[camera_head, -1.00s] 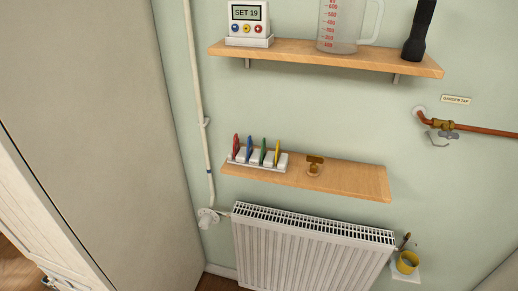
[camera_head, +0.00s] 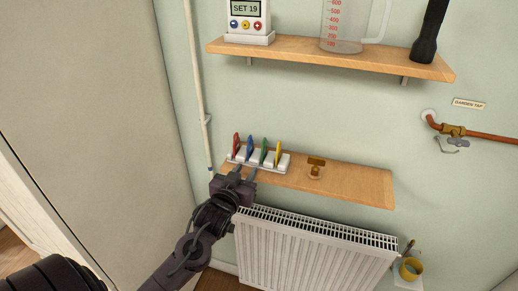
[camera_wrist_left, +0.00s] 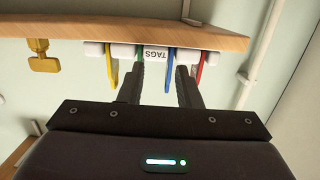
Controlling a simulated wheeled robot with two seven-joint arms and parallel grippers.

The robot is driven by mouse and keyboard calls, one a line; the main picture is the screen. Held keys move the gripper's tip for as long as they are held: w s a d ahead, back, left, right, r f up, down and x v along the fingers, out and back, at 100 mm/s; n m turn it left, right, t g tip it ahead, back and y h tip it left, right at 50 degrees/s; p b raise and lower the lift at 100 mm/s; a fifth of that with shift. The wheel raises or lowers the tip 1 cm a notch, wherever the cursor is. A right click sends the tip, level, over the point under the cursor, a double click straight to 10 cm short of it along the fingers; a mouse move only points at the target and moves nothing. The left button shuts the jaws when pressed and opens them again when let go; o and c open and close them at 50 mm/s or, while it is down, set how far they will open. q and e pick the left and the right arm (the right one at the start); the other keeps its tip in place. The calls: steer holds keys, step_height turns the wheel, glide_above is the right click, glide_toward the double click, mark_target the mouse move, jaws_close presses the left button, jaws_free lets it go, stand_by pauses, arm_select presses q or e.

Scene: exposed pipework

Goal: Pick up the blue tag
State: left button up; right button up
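The blue tag (camera_head: 249,145) stands upright in a white rack (camera_head: 270,167) on the lower wooden shelf, between the red tag (camera_head: 236,146) and the green tag (camera_head: 264,151). My left gripper (camera_head: 245,173) is at the front of the rack, below the tags. In the left wrist view the picture is inverted, and the left gripper (camera_wrist_left: 159,70) is open, its fingers apart. The blue tag (camera_wrist_left: 170,72) shows between the fingers, closer to the right-hand one; I see no contact. The green tag (camera_wrist_left: 139,53) is by the other fingertip. My right gripper is not in view.
A yellow tag (camera_head: 278,153) stands at the rack's right end. A brass fitting (camera_head: 316,168) sits right of it on the lower shelf (camera_head: 360,185). A white radiator (camera_head: 310,250) is below, a white pipe (camera_head: 202,100) left. The shelf's right end is clear.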

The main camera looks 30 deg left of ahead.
mark_target(250, 144)
arm_select(q)
steer(key=shift+w+a+r+t+y, duration=0.15)
steer(key=shift+w+a+r+t, duration=0.1)
steer(key=shift+a+r, duration=0.2)
steer(key=shift+w+a+r+t+y, duration=0.15)
steer(key=shift+a+r+t, duration=0.1)
steer(key=shift+a+r, duration=0.2)
steer(key=p+x, duration=0.1)
steer(key=x, duration=0.1)
steer(key=p+x, duration=0.1)
steer(key=x, duration=0.1)
steer(key=r+p+x, duration=0.1)
steer(key=x, duration=0.1)
steer(key=shift+w, duration=0.35)
steer(key=shift+w+a+f, duration=0.15)
steer(key=shift+w+f, duration=0.05)
steer(key=shift+w, duration=0.45)
steer(key=shift+c, duration=0.3)
jaws_close()
